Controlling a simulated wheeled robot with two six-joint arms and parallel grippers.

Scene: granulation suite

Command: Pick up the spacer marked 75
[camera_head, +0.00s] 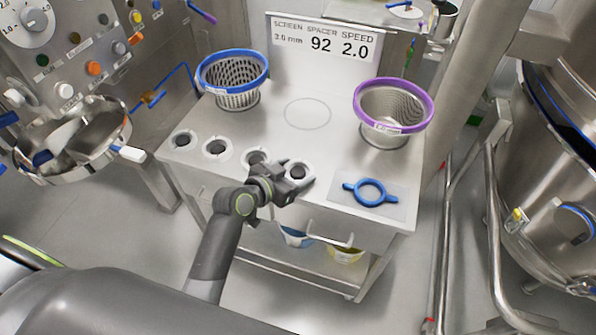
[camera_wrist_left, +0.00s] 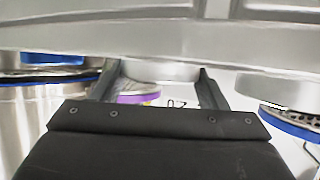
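Several pale ring-shaped spacers with dark centres stand in a row along the table's front left: one at the far left (camera_head: 182,140), a second (camera_head: 217,149), a third (camera_head: 254,156) and a fourth (camera_head: 298,170). I cannot read their numbers. My left gripper (camera_head: 291,177) is low at the fourth spacer, its fingers open on either side of it. In the left wrist view, which looks upside down, the spread fingers (camera_wrist_left: 159,78) flank a pale round spacer (camera_wrist_left: 160,70). I cannot see whether they touch it. My right gripper is not in view.
A blue-rimmed sieve (camera_head: 234,66) and a purple-rimmed sieve (camera_head: 393,98) stand behind on the table (camera_head: 325,185). A blue ring with handles (camera_head: 370,192) lies on the right. The sign (camera_head: 325,40) reads spacer 92, speed 2.0. A steel vessel (camera_head: 560,190) stands at the right.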

